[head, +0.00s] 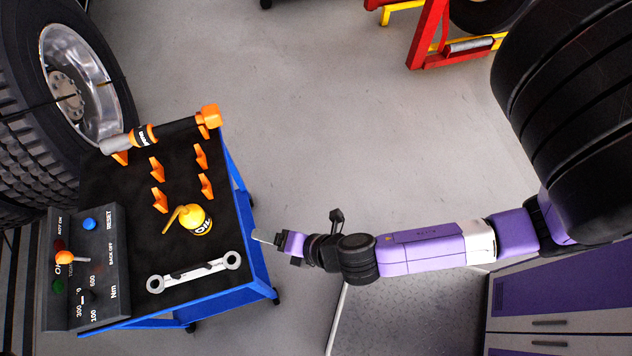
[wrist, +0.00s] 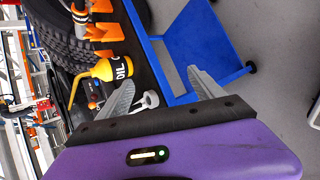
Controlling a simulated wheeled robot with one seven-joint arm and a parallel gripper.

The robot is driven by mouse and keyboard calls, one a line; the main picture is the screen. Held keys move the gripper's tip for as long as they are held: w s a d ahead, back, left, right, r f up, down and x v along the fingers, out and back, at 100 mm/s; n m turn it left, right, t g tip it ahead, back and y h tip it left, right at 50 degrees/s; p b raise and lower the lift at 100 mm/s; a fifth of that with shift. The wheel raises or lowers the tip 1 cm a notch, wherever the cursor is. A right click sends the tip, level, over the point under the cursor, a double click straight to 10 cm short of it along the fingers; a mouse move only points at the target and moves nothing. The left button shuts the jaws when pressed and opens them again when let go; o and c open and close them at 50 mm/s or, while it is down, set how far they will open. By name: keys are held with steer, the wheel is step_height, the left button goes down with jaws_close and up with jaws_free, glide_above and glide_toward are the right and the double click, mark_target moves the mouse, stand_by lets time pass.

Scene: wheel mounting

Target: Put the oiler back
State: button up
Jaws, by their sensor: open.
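The oiler (head: 196,221) is a yellow can with a spout and a dark band marked "OIL". It stands on the black top of the blue cart (head: 252,288), between the orange holders and the wrench. In the wrist view the oiler (wrist: 118,70) shows just beyond my left finger. My gripper (head: 258,237) is off the cart's right edge, to the right of the oiler and apart from it. In the wrist view my gripper (wrist: 162,84) has its two fingers spread with nothing between them.
A wrench (head: 193,271) lies at the cart's front. Several orange holders (head: 158,199) stand behind the oiler, and a power tool (head: 160,132) rests at the back. A control box (head: 88,260) is at the left. Large wheels (head: 75,85) stand beyond.

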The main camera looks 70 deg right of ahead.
steer(key=s+r+m+t, duration=0.1)
steer(key=s+r+m, duration=0.3)
steer(key=r+m, duration=0.2)
steer(key=s+r+m+t, duration=0.2)
steer(key=s+r+m, duration=0.2)
steer(key=r+m, duration=0.3)
steer(key=s+r+m+t+y, duration=0.1)
steer(key=s+r+m, duration=0.3)
steer(key=r, duration=0.7)
steer(key=m, duration=0.2)
steer(key=shift+a+r+m+t, duration=0.15)
steer(key=shift+a+m+t, duration=0.2)
steer(key=shift+m+t, duration=0.05)
steer(key=shift+s, duration=0.1)
